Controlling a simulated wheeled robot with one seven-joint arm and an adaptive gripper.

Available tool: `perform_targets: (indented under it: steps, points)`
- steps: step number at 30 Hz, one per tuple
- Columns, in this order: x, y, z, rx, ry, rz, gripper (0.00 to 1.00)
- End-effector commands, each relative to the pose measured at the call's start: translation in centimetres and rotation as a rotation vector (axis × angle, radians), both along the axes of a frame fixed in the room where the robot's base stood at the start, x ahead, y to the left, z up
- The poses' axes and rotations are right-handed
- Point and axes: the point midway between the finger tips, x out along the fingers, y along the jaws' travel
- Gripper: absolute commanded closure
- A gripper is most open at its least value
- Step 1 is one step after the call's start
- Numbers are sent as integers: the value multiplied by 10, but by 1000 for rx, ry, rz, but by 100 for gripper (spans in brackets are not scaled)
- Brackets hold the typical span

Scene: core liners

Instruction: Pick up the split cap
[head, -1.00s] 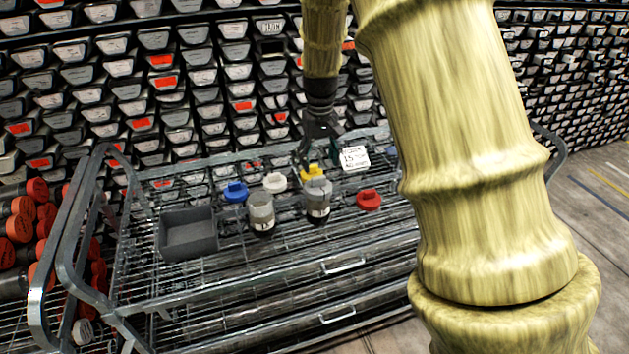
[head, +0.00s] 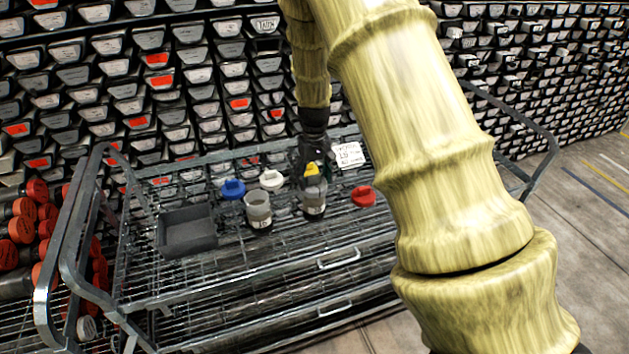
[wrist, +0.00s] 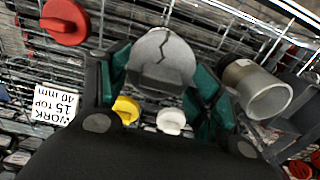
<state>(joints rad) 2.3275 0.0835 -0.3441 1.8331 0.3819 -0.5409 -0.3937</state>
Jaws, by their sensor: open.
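The split cap (wrist: 162,57) is a round grey cap with a dark jagged crack across its top, clear in the wrist view. In the head view it shows as a grey top (head: 314,183) on a clear, dark-bottomed jar (head: 314,208) on the wire cart. My gripper (wrist: 163,78) is open, with a green-padded finger to each side of the cap in the wrist view. Whether the pads touch it I cannot tell. In the head view my gripper (head: 313,165) is above and behind the jar, and its fingers are partly hard to make out.
An open jar (head: 258,213) stands left of the capped one. Blue (head: 233,189), white (head: 271,179), yellow (head: 312,169) and red (head: 363,196) caps lie around. A grey tray (head: 188,243) sits left, a note card (head: 348,155) behind. Cart rails (head: 90,200) rise at the ends.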

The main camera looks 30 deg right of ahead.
Motion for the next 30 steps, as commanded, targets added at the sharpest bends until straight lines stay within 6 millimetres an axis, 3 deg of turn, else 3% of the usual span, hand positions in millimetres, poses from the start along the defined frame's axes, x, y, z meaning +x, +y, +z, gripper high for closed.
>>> perform_targets:
  steps: [6, 13, 24, 30]
  points:
    - [0, 0, -1, 0, 0, 0, 36]
    - [0, 0, -1, 0, 0, 0, 76]
    - [0, 0, 0, 0, 0, 0, 76]
    - [1, 0, 10, 0, -2, 1, 76]
